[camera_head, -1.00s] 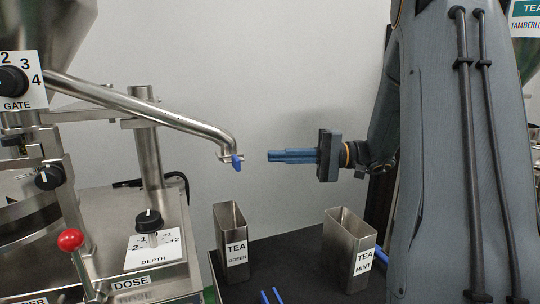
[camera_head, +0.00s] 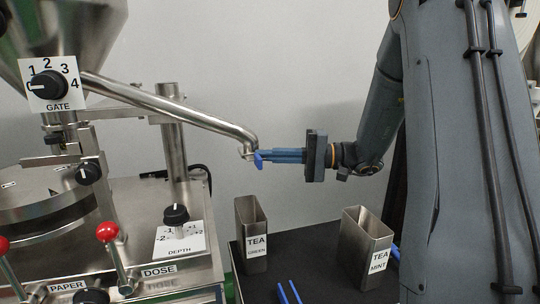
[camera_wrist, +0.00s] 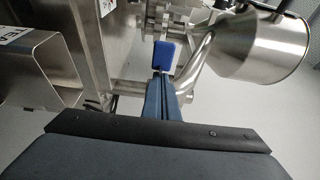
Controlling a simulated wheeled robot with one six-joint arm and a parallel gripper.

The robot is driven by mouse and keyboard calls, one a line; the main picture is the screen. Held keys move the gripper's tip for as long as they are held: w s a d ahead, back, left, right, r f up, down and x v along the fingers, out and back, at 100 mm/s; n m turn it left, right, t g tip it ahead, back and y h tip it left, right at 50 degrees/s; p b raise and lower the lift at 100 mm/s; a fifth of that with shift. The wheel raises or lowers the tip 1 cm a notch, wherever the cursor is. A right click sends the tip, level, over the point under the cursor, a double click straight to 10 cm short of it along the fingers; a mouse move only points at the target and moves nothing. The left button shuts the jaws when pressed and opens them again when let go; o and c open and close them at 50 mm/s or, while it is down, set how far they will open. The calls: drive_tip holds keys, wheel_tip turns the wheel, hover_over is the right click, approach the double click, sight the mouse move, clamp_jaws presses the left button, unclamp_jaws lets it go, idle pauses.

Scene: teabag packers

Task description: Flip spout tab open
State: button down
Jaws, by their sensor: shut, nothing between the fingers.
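The spout (camera_head: 225,128) is a bent steel tube that slopes down to the right from the hopper. A small blue tab (camera_head: 258,160) sits at its end in the head view. The tab also shows in the wrist view (camera_wrist: 164,57), just beyond my fingertips. My gripper (camera_head: 267,156) has long blue fingers, shut together and empty. It points left, with its fingertips at the tab. I cannot tell whether they touch it. In the wrist view my gripper (camera_wrist: 164,80) reaches up the middle, in line with the tab.
Below the spout, a TEA GREEN tin (camera_head: 251,232) and a TEA MINT tin (camera_head: 367,245) stand open on a dark table (camera_head: 325,262). Blue tongs-like strips (camera_head: 288,293) lie in front. The packer panel at left carries a DEPTH knob (camera_head: 176,214), red-knobbed levers (camera_head: 107,232) and a GATE dial (camera_head: 47,85).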

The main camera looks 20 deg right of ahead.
drive_tip(key=shift+s, duration=2)
drive_tip(key=v, duration=1)
drive_tip(key=shift+b, duration=0.3)
